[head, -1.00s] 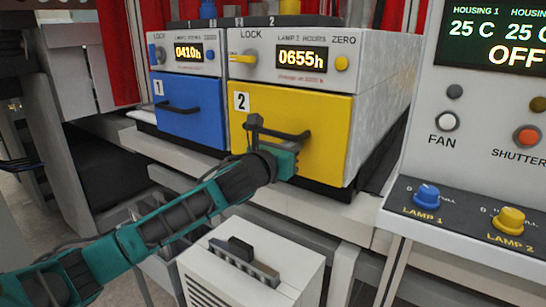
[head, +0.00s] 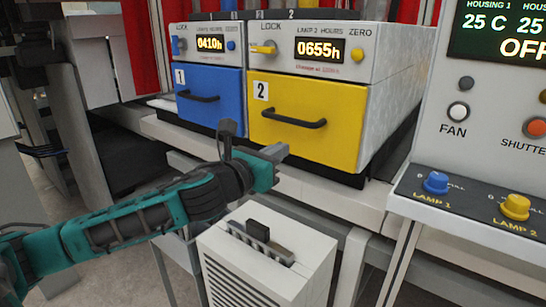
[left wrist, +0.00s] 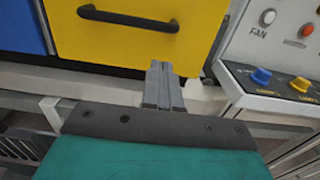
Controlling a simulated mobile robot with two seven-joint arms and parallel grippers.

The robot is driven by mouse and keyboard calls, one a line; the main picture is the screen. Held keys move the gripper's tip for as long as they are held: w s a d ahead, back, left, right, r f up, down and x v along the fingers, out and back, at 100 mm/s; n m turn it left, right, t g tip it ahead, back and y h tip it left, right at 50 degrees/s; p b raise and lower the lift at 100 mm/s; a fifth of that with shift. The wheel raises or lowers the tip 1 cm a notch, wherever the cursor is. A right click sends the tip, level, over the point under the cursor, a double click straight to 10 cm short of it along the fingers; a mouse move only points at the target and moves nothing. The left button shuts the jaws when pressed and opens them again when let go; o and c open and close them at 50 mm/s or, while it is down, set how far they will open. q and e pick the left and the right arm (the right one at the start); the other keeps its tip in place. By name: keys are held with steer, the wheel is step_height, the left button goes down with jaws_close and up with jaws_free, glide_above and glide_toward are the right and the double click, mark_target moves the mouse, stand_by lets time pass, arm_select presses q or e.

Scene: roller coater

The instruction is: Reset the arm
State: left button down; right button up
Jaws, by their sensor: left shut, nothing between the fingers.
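My left arm comes in from the left in the head view. Its gripper (head: 274,153) is in front of and below the yellow drawer (head: 330,132) marked 2, apart from the drawer's black handle (head: 290,119). In the left wrist view the gripper fingers (left wrist: 163,75) are together and empty, pointing toward the lower edge of the yellow drawer (left wrist: 110,45). The yellow drawer and the blue drawer (head: 215,103) marked 1 both look shut. My right gripper is not in view.
A white vented box (head: 290,288) with a dark handle stands below the gripper. A control panel (head: 500,130) with FAN and SHUTTER buttons and blue and yellow lamp knobs is on the right. A pale bench ledge (head: 325,200) runs under the housings.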

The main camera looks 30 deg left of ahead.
arm_select(q)
steer(key=shift+s, duration=0.65)
steer(key=s+d+f+n+g, duration=0.1)
steer(key=s+d+f+n, duration=0.1)
steer(key=f+n, duration=0.45)
steer(key=s+d+f+n+g, duration=0.2)
steer(key=f+n, duration=0.3)
steer(key=f, duration=0.3)
steer(key=s+d+f+n+g, duration=0.1)
steer(key=s+d+f+n, duration=0.15)
steer(key=f+n, duration=0.45)
steer(key=s+d+f+n+g, duration=0.1)
steer(key=s+d+f+n, duration=0.2)
steer(key=s+f+n, duration=0.4)
steer(key=s+d+f+n+g, duration=0.2)
steer(key=s+f+n, duration=0.4)
steer(key=n, duration=0.3)
steer(key=shift+s+d+f, duration=0.4)
steer(key=shift+d+f, duration=0.05)
steer(key=shift+f, duration=0.45)
